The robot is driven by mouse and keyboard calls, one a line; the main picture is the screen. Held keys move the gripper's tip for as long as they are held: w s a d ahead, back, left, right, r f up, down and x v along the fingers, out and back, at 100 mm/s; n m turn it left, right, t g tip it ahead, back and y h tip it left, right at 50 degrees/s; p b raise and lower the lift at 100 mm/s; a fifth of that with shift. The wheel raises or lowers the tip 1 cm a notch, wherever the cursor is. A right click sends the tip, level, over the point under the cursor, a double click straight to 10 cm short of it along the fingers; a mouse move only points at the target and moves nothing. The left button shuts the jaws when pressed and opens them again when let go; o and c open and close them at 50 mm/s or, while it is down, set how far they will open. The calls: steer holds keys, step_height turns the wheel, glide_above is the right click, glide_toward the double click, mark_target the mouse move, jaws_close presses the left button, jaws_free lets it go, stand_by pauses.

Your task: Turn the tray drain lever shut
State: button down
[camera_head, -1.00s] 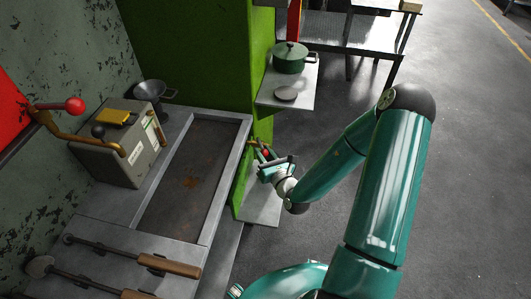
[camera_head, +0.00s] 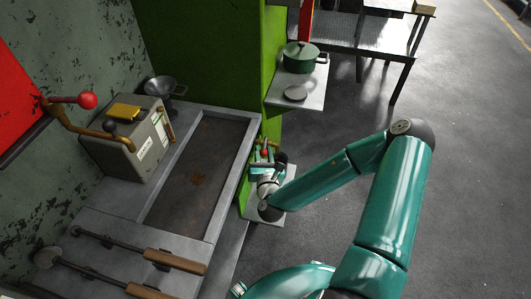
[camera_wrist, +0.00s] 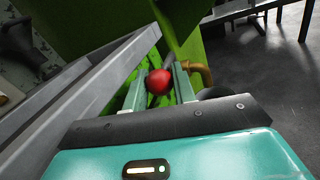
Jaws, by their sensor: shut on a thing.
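The tray (camera_head: 150,219) is a long grey-rimmed trough with a rusty dark floor, on the bench at the left in the head view. The drain lever has a red knob (camera_wrist: 159,82), which sits between my gripper's two fingers in the wrist view; the knob also shows small in the head view (camera_head: 265,153). A brass pipe elbow (camera_wrist: 200,72) is just right of the fingers. My gripper (camera_head: 264,154) is shut on the red knob, beside the tray's right side and in front of the green column. The lever's arm below the knob is mostly hidden.
A grey box with a yellow top (camera_head: 140,140) and a metal funnel (camera_head: 163,87) stand left of the tray. Long tools with wooden handles (camera_head: 175,261) lie in front. A shelf holds a green pot (camera_head: 300,56). Open floor lies to the right.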

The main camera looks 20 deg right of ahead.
steer(key=shift+s+f+m+h, duration=0.1)
steer(key=shift+m+h, duration=0.2)
steer(key=shift+h, duration=0.1)
steer(key=c, duration=1.2)
jaws_free()
steer(key=shift+o, duration=0.2)
steer(key=shift+n+y, duration=0.5)
steer(key=shift+y, duration=0.3)
